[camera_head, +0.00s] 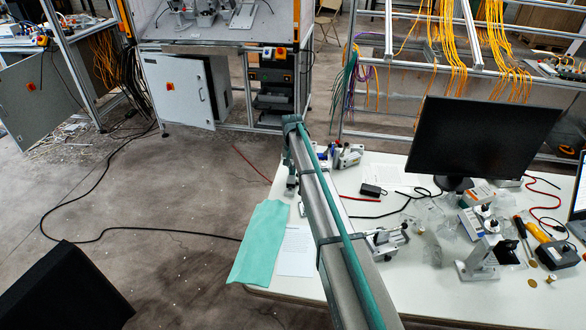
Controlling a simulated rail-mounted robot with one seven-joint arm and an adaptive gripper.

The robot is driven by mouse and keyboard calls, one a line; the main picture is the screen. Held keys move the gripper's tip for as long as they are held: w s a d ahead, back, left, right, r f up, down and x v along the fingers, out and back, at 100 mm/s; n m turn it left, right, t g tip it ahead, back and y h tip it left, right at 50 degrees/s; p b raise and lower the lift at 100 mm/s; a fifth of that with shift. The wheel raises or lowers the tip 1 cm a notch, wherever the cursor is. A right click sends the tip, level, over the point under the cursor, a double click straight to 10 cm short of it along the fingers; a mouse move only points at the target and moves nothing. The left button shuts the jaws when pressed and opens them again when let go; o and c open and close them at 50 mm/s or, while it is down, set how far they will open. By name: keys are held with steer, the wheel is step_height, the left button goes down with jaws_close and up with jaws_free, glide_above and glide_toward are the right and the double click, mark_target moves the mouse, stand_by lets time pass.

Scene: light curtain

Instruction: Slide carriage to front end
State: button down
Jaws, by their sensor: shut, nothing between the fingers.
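A long grey beam with a teal hose and black straps, likely my arm, crosses the middle from the bottom edge up to a dark joint. My gripper's fingers cannot be made out. I cannot identify the carriage for certain. One metal fixture (347,156) stands on the white table (290,290) near its far edge, right of the beam. A second metal fixture (386,240) with dark knobs stands nearer, also right of the beam.
A teal cloth (260,240) and a paper sheet (295,250) lie at the table's left edge. A black block (65,290) fills the lower left. Floor left is open, crossed by a cable.

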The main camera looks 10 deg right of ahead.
mark_target(291, 178)
steer(key=shift+s+a, duration=0.3)
steer(key=shift+s, duration=0.75)
steer(key=shift+s+a, duration=0.15)
steer(key=shift+s, duration=0.4)
steer(key=shift+w+r+p, duration=0.15)
steer(key=shift+r+p, duration=0.4)
steer(key=shift+r, duration=0.45)
steer(key=shift+w+r+p, duration=0.2)
steer(key=shift+r+p, duration=0.3)
steer(key=shift+r, duration=0.5)
steer(key=shift+w+r+p, duration=0.15)
steer(key=shift+r+p, duration=0.4)
steer(key=shift+r, duration=0.45)
